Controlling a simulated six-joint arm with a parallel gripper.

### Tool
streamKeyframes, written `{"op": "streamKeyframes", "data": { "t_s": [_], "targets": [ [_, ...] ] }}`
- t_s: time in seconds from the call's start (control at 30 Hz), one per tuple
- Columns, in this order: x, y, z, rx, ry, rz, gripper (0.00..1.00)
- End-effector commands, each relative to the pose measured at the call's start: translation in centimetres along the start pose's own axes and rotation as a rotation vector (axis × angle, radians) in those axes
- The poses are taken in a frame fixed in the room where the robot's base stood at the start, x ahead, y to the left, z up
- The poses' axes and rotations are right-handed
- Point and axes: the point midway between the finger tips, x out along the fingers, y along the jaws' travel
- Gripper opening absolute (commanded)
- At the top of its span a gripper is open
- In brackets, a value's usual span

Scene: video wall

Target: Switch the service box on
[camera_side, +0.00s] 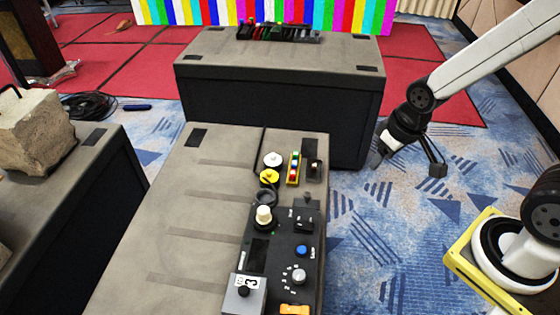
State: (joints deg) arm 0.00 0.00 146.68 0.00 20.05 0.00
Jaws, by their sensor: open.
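A black control panel (271,246) lies along the right side of the near grey case. It carries a cream knob (264,214), a small dark switch (304,221), a blue button (302,251), a white dial (299,277) and an orange part (293,309) at the frame's bottom edge. A grey box (236,302) marked 3, with a black knob on top, is at its lower left. I cannot tell which of these is the service box, and labels are too small to read. My gripper (406,166) is open and empty, right of the case and apart from it.
A white round part (273,159), a yellow part (269,177), a coloured strip (294,168) and a small dark device (314,168) sit behind the panel. Another case (277,95) stands farther back. A stone block (35,130) is at left. Carpet between case and arm is clear.

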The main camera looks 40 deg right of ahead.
Motion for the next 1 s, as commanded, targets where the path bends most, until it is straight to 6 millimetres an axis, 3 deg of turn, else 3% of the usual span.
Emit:
{"op": "streamKeyframes", "data": {
  "t_s": [0.07,0.27,1.0],
  "targets": [
    [0.0,0.0,0.0,0.0,0.0,0.0,0.59],
    [0.0,0.0,0.0,0.0,0.0,0.0,0.0],
    [0.0,0.0,0.0,0.0,0.0,0.0,0.0]
  ]
}}
